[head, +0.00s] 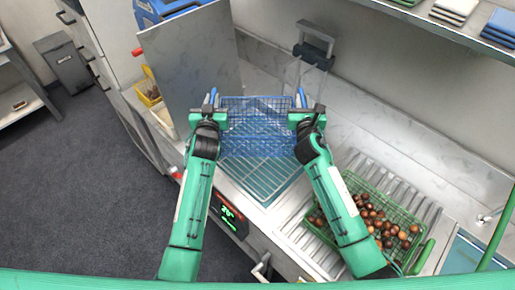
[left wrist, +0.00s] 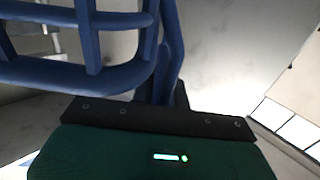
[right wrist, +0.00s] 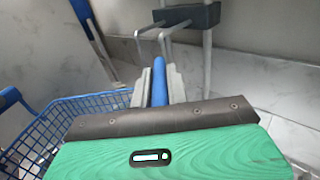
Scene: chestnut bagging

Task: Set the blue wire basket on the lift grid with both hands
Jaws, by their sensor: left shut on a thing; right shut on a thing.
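The blue wire basket (head: 258,125) is held level between my two grippers in the head view, above the lift grid (head: 262,178). The grid's wire bars show below and in front of it; its rear part is hidden behind the basket. My left gripper (head: 212,108) is shut on the basket's left handle, whose blue bars fill the left wrist view (left wrist: 95,70). My right gripper (head: 302,108) is shut on the right handle, seen as a blue bar between its fingers in the right wrist view (right wrist: 159,82). I cannot tell whether the basket touches the grid.
A metal panel (head: 190,68) stands upright left of the basket. A dark bracket (head: 316,42) is on the wall behind. A green wire basket of chestnuts (head: 412,212) sits on the ribbed counter at right. A lit display (head: 228,213) is on the front panel.

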